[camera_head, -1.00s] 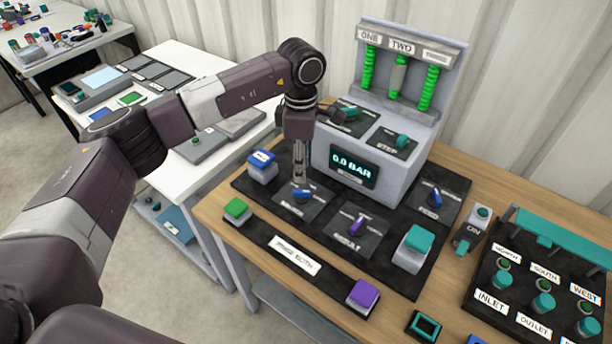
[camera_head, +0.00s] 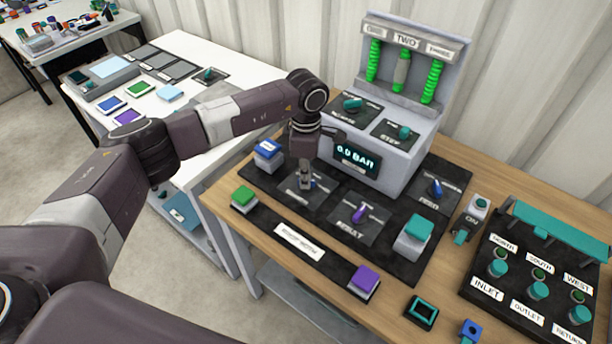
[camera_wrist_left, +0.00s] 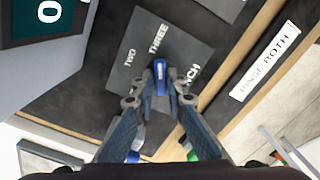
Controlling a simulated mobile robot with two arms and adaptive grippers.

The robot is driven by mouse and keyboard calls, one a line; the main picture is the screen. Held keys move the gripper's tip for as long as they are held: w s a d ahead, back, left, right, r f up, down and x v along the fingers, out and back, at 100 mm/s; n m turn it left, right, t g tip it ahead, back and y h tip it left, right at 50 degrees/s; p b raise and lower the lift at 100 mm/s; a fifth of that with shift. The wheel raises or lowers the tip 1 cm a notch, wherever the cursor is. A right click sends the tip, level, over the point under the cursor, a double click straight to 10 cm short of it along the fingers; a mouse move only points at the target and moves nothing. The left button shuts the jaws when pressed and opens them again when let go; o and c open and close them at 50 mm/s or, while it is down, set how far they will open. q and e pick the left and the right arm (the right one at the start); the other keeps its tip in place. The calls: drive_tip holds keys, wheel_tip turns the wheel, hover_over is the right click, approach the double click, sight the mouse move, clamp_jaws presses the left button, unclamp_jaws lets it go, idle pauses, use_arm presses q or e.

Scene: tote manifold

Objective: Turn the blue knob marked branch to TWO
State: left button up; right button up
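The blue knob marked branch (camera_wrist_left: 160,76) sits on a dark square plate (camera_wrist_left: 190,50) bearing the words TWO and THREE and part of BRANCH. In the left wrist view its long side runs up the picture, with its upper end towards THREE. My left gripper (camera_head: 305,184) is down at the knob, pointing downward. In the left wrist view its fingertips (camera_wrist_left: 161,88) lie close against both sides of the knob and look shut on it. In the head view the gripper mostly hides the knob. My right gripper is not in view.
A grey console (camera_head: 385,165) with a display reading 0.0 BAR stands just behind the plate. A blue button (camera_head: 268,150), a green button (camera_head: 243,196) and a purple knob (camera_head: 359,213) are close around. A teal button (camera_head: 418,228) is further right.

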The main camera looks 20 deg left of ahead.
use_arm(q)
clamp_jaws()
drive_tip(key=shift+n+b, duration=0.5)
drive_tip(key=shift+n, duration=0.2)
drive_tip(key=shift+n+b, duration=0.6)
drive_tip(key=shift+n, duration=0.6)
drive_tip(key=n+b, duration=0.1)
drive_tip(key=n, duration=0.2)
drive_tip(key=shift+n, duration=0.4)
drive_tip(key=shift+r+n+b, duration=0.15)
drive_tip(key=shift+n+b, duration=0.6)
drive_tip(key=shift+n, duration=1.35)
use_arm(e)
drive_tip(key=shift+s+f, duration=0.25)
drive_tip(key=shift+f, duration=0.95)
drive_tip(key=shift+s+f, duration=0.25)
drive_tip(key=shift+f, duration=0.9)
use_arm(q)
drive_tip(key=shift+o, duration=2.4)
unclamp_jaws()
drive_tip(key=shift+o, duration=0.5)
